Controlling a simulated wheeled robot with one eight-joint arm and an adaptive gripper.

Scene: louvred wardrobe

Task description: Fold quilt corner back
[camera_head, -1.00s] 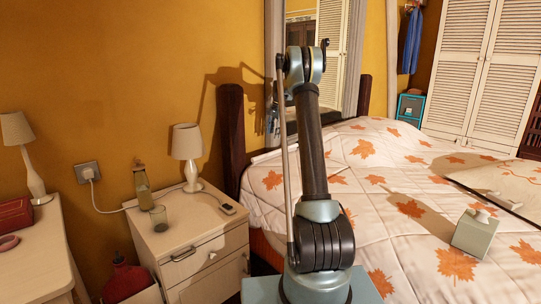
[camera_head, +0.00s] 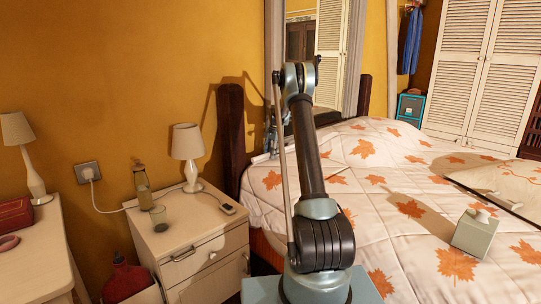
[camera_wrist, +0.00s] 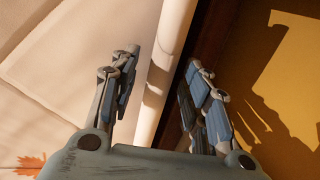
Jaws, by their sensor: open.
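The quilt (camera_head: 390,180), white with orange maple leaves, covers the bed. Its pale surface fills the left of the wrist view (camera_wrist: 75,70), with a leaf at the lower left. My gripper (camera_wrist: 162,58) is open and empty, its two fingers apart on either side of a pale rolled edge (camera_wrist: 168,50). I cannot tell whether that edge is quilt or sheet, or whether the fingers touch it. In the head view my gripper is mostly hidden behind my arm, near the headboard end of the bed. No folded-back corner shows clearly.
A dark wooden bedpost (camera_head: 230,135) stands close by, with the yellow wall (camera_head: 120,70) behind. A nightstand (camera_head: 195,250) holds a lamp (camera_head: 187,150), a bottle and a glass.

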